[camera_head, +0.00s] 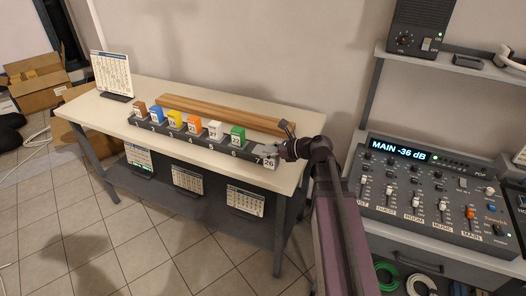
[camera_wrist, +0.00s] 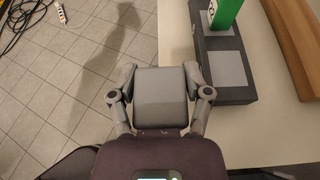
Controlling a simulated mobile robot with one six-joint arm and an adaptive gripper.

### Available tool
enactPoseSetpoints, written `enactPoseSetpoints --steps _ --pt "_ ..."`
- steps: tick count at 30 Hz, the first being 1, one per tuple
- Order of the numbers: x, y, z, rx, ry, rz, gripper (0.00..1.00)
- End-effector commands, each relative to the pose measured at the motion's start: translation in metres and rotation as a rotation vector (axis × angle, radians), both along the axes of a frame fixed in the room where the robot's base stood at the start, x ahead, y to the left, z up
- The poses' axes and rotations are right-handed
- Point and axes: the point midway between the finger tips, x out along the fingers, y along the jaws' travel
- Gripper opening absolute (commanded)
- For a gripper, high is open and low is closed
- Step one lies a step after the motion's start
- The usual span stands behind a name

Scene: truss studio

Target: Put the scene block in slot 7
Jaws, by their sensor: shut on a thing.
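My gripper (camera_wrist: 158,78) is shut on a grey scene block (camera_wrist: 160,100), with one finger on each side of it. In the head view my gripper (camera_head: 281,150) is at the right end of the long dark slot rack (camera_head: 190,144), and the block's white label reading 26 (camera_head: 269,163) shows beside the number 7. In the wrist view the block is left of the rack (camera_wrist: 215,90), over the table's edge, and apart from the bare grey pad of slot 7 (camera_wrist: 226,70). The block's underside is hidden.
Blocks in brown, blue, yellow, orange, white and green (camera_head: 238,136) fill the other slots. A wooden bar (camera_head: 200,106) lies behind the rack on the cream table (camera_head: 150,92). A calendar-like card (camera_head: 112,75) stands at the left end. A mixer (camera_head: 430,195) is at the right.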

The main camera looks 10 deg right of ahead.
Motion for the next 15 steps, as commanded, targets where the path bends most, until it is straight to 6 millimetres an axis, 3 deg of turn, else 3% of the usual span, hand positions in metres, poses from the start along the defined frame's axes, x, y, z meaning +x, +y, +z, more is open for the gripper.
enactPoseSetpoints --steps 15 --pt "0.021 0.091 0.002 0.0 0.0 0.001 0.1"
